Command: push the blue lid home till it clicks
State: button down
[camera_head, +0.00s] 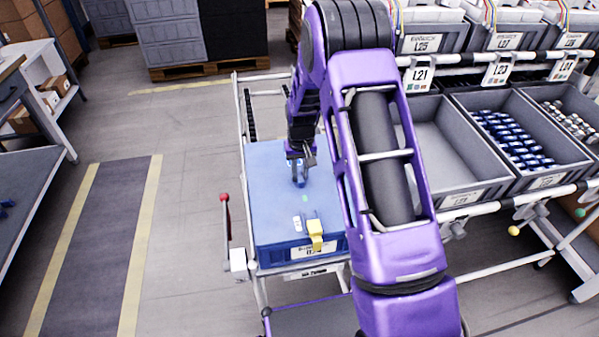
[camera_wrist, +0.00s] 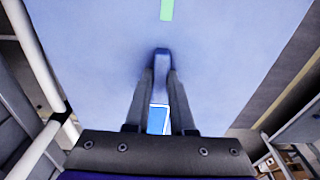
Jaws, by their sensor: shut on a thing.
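The blue lid (camera_head: 270,195) covers the top of a blue box on a wheeled rack, left of my arm. It fills most of the wrist view (camera_wrist: 90,60). My gripper (camera_head: 299,182) points down over the lid's middle. In the wrist view its fingers (camera_wrist: 161,58) close together at the tips on a small dark-blue piece. I cannot tell whether that piece is part of the lid. A bright blue, white-edged rectangle (camera_wrist: 158,118) shows between the fingers. Whether the lid sits flush is not clear; my arm hides its right side.
A yellow clip (camera_head: 315,232) and a white tag (camera_head: 297,223) are at the lid's front. A red-knobbed lever (camera_head: 225,205) stands to the left. Grey bins (camera_head: 455,150) stand close on the right. Open floor (camera_head: 185,200) lies to the left.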

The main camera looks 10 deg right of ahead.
jog(key=c, duration=0.7)
grip_release()
jog(key=shift+f, duration=0.1)
